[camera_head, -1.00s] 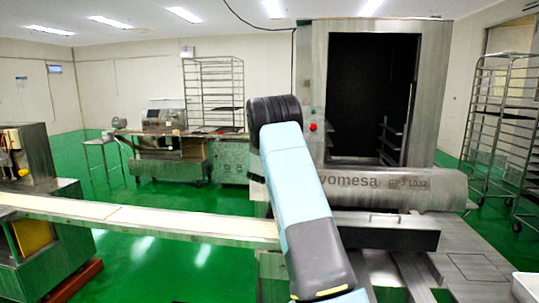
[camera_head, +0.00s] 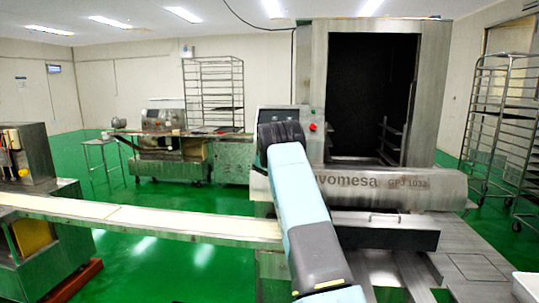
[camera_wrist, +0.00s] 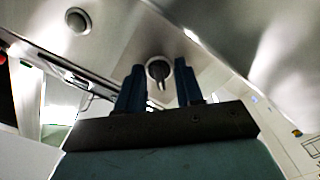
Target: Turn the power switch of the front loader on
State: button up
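The front loader (camera_head: 372,187) is the large steel machine at centre right, with a tall dark opening. In the wrist view a round dark rotary switch (camera_wrist: 159,70) with a short handle sits on a steel panel, apparently the power switch; its label cannot be read. My gripper (camera_wrist: 158,65) is open, its two dark blue fingers apart. The switch appears between the fingertips, seen from below; I cannot tell whether they touch it. In the head view my arm hides the gripper and the switch.
A red button (camera_head: 313,127) is on the loader's front. A second round knob (camera_wrist: 77,20) is on steel at the wrist view's upper left. A long pale conveyor (camera_head: 140,222) runs in from the left. Wheeled racks (camera_head: 507,140) stand at the right. Green floor is open at the left.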

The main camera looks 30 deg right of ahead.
grip_shut()
dwell(0.3)
jog(key=shift+a+f+m, duration=0.1)
jog(key=shift+m, duration=0.2)
jog(key=m, duration=0.4)
jog(key=shift+a+f, duration=0.1)
jog(key=m, duration=0.4)
jog(key=shift+w+m, duration=0.1)
jog(key=shift+m, duration=0.3)
jog(key=m, duration=0.4)
jog(key=shift+a, duration=0.15)
jog(key=shift+w+a+f+m, duration=0.1)
jog(key=shift+m, duration=2.1)
